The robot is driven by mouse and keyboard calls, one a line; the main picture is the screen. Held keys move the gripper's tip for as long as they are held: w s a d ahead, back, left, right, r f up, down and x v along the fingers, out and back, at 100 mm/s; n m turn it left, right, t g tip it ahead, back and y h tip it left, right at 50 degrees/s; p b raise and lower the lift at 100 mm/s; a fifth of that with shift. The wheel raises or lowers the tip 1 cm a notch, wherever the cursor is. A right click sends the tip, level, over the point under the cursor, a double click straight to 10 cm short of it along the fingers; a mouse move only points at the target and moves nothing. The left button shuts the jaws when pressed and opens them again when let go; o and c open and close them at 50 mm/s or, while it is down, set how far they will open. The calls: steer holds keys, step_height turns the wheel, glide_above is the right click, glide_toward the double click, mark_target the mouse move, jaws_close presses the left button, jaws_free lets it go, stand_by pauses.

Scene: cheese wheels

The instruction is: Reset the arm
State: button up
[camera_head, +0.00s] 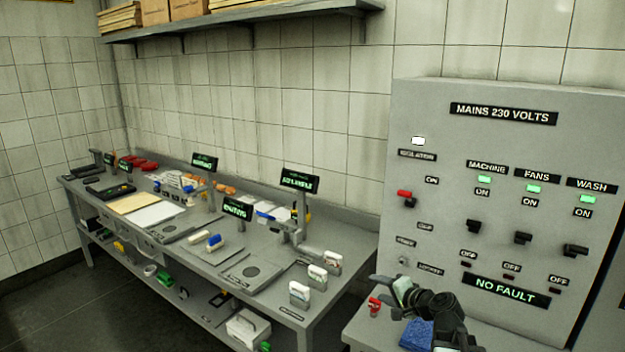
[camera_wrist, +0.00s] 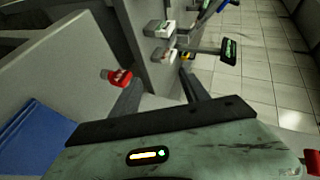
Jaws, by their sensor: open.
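My arm (camera_head: 432,304) is folded low at the right of the head view, in front of the grey electrical panel (camera_head: 500,190). In the wrist view my gripper (camera_wrist: 161,88) has its two dark fingers apart, with nothing held between them. A small red object with a pale label (camera_wrist: 117,77) is just left of the fingers, apart from them. It also shows in the head view (camera_head: 374,306), beside my arm on the near right surface.
A long grey bench (camera_head: 340,290) along the wall carries white boxes (camera_head: 299,294), scales and lit signs (camera_head: 300,181). A blue pad (camera_head: 416,335) lies under my arm; it also shows in the wrist view (camera_wrist: 35,135). Panel switches (camera_head: 474,227) protrude close above my arm.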

steer(key=s+a+f+n+g, duration=0.3)
steer(key=s+a+f+n, duration=0.15)
steer(key=a, duration=0.35)
steer(key=s+a+f+n+g, duration=0.3)
steer(key=s+a+f+g, duration=0.15)
steer(key=a, duration=0.25)
steer(key=s+d+f+n+g+h, duration=0.2)
steer(key=s+d+f+g+h, duration=0.2)
steer(key=s+d, duration=0.5)
steer(key=shift+s+f+h, duration=0.2)
steer(key=shift+f+h, duration=0.4)
steer(key=shift+h, duration=0.3)
